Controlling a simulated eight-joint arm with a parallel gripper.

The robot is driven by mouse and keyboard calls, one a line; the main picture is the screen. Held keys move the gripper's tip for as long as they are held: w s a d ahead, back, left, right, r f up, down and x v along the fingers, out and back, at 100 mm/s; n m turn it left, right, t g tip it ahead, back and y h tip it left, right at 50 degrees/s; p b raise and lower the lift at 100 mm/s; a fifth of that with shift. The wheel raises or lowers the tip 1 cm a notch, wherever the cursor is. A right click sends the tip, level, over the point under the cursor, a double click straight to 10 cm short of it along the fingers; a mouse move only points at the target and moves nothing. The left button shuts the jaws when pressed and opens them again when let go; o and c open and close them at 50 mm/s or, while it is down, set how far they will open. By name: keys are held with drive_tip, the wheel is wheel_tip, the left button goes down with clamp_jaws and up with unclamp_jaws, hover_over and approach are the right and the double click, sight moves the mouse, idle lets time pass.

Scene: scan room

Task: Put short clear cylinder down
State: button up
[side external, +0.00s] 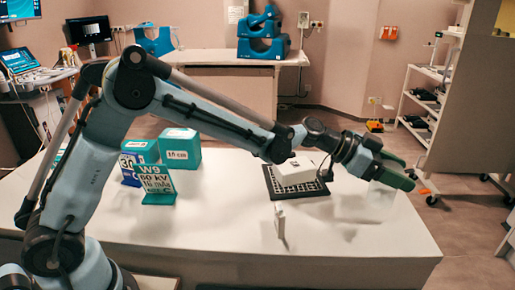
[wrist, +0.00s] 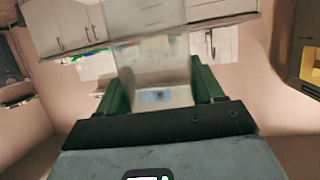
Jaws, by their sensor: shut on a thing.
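My gripper (side external: 401,174) is at the right end of the white table, with its green fingers over the table's right part. In the wrist view the two fingers of my gripper (wrist: 162,84) are on either side of a short clear cylinder (wrist: 150,55) and shut on it. The cylinder is see-through, so the room shows through it. In the side view the clear cylinder (side external: 380,196) is only a faint pale shape below the fingers. I cannot tell whether its bottom touches the table.
A black grid plate (side external: 268,183) with a white block (side external: 294,171) on it lies left of my gripper. A small white upright piece (side external: 280,221) stands nearer the front. Teal blocks (side external: 179,151) and a W9 sign (side external: 156,184) stand at the left. The front right tabletop (side external: 350,235) is clear.

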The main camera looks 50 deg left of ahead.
drive_tip(key=shift+f, duration=1.75)
drive_tip(key=shift+f, duration=0.15)
drive_tip(key=o, duration=1.3)
drive_tip(key=shift+c, duration=0.2)
drive_tip(key=shift+s+a+r, duration=0.15)
drive_tip(key=shift+a+r, duration=0.05)
drive_tip(key=shift+r, duration=0.05)
drive_tip(key=s+a+n+y, duration=0.3)
drive_tip(key=s+a, duration=0.4)
drive_tip(key=s, duration=0.2)
drive_tip(key=s+a+n+y, duration=0.4)
drive_tip(key=s+a, duration=0.4)
drive_tip(key=s+a+n+g+y, duration=0.1)
drive_tip(key=s+a+n+y, duration=0.3)
drive_tip(key=s+a, duration=0.4)
drive_tip(key=shift+s+a+r, duration=0.1)
drive_tip(key=shift+s+r, duration=0.15)
drive_tip(key=shift+s, duration=0.55)
